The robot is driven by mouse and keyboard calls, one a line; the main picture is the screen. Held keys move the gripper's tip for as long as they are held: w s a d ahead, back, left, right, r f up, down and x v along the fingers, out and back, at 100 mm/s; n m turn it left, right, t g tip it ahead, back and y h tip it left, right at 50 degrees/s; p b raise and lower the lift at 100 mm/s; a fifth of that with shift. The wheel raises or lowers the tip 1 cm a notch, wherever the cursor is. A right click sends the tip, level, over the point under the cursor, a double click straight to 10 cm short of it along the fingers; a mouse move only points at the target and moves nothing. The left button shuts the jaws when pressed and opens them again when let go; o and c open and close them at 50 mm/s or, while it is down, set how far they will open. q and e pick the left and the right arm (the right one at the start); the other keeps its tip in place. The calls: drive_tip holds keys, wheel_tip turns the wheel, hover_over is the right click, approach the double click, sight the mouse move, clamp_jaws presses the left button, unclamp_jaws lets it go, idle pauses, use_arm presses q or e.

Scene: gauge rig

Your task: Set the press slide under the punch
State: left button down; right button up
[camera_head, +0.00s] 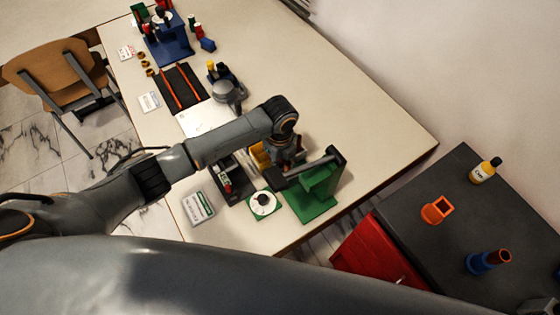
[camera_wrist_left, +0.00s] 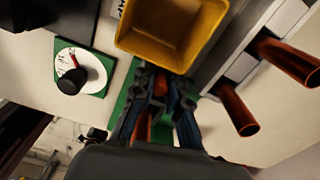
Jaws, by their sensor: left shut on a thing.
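The green press (camera_head: 317,190) stands near the table's right end, with a dark bar across its top. My left gripper (camera_head: 288,158) is at the press's far left side, pointing down; the arm partly hides its fingers. In the left wrist view my left gripper (camera_wrist_left: 158,92) is shut on a narrow reddish-orange part (camera_wrist_left: 160,128), mostly hidden between the fingers. I cannot tell whether this part belongs to the press slide. A green surface lies under the fingers. The punch tip and the slide are not clearly visible. My right gripper is not in view.
A yellow bin (camera_head: 260,155) sits close beside the gripper; it also shows in the left wrist view (camera_wrist_left: 170,45). A dial on a green base (camera_head: 262,204) and a dark tray (camera_head: 236,190) lie left of the press. A dark side bench (camera_head: 440,245) stands right.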

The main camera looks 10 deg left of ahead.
use_arm(q)
drive_tip(key=shift+s+d+r+p, duration=0.1)
drive_tip(key=shift+s+d+p, duration=0.25)
drive_tip(key=shift+d, duration=0.05)
drive_tip(key=shift+s+d+p, duration=0.8)
drive_tip(key=shift+s+d, duration=0.55)
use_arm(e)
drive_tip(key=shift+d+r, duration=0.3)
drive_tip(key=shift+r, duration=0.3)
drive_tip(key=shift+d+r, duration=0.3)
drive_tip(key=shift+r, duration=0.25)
use_arm(q)
drive_tip(key=c, duration=1.3)
unclamp_jaws()
drive_tip(key=shift+c, duration=0.2)
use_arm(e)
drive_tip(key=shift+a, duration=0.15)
